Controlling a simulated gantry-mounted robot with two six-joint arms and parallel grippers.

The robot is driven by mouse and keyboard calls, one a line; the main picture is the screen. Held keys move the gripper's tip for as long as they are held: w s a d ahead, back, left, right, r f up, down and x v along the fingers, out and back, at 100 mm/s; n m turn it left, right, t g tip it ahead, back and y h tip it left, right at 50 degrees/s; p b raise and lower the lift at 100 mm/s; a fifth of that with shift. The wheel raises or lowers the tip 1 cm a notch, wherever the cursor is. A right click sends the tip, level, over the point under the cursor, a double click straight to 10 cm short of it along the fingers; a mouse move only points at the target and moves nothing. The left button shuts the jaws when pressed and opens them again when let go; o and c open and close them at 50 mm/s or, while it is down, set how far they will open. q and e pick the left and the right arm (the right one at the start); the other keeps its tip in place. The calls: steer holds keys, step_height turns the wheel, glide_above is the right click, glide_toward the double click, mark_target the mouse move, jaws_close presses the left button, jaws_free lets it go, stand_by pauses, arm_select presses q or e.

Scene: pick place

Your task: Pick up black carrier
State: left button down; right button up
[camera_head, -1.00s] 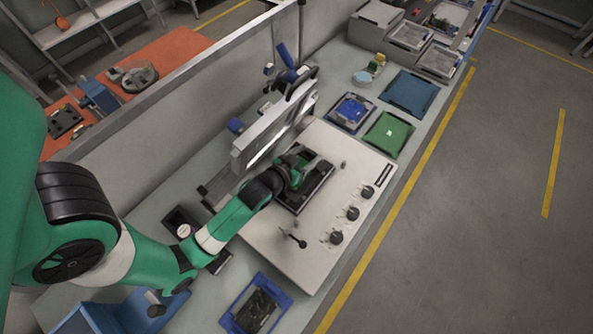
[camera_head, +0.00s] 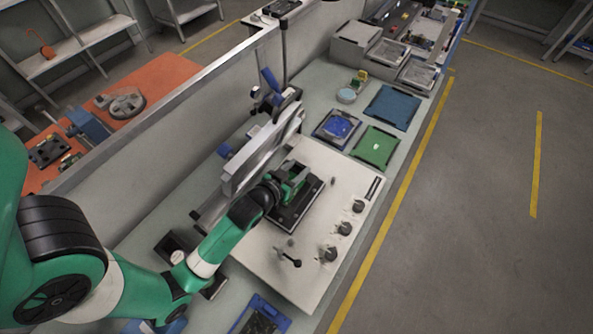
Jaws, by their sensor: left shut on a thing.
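The arm and gripper hide the carrier's upper left side, and the exact contact between the fingers and the carrier is too small to see. I cannot tell whether the carrier is lifted off the panel. My right gripper is not in view.
The metal frame (camera_head: 262,152) with a blue handle (camera_head: 271,79) stands close behind the gripper. Black knobs (camera_head: 344,228) and a lever (camera_head: 287,258) stick up from the panel. A blue-framed tray (camera_head: 336,129), a green tray (camera_head: 376,147) and a dark blue tray (camera_head: 392,107) lie beyond.

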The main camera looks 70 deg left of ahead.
arm_select(q)
steer(key=s+d+r+p, duration=0.1)
steer(key=r, duration=0.1)
steer(key=s+d+r+p, duration=0.1)
steer(key=r, duration=0.1)
steer(key=s+d+r+p, duration=0.1)
steer(key=s+r, duration=0.1)
steer(key=r, duration=0.1)
steer(key=shift+d+r, duration=0.1)
steer(key=shift+d, duration=0.25)
steer(key=d+p+v, duration=0.1)
steer(key=v, duration=0.8)
steer(key=shift+w+p, duration=0.2)
steer(key=shift+p, duration=0.15)
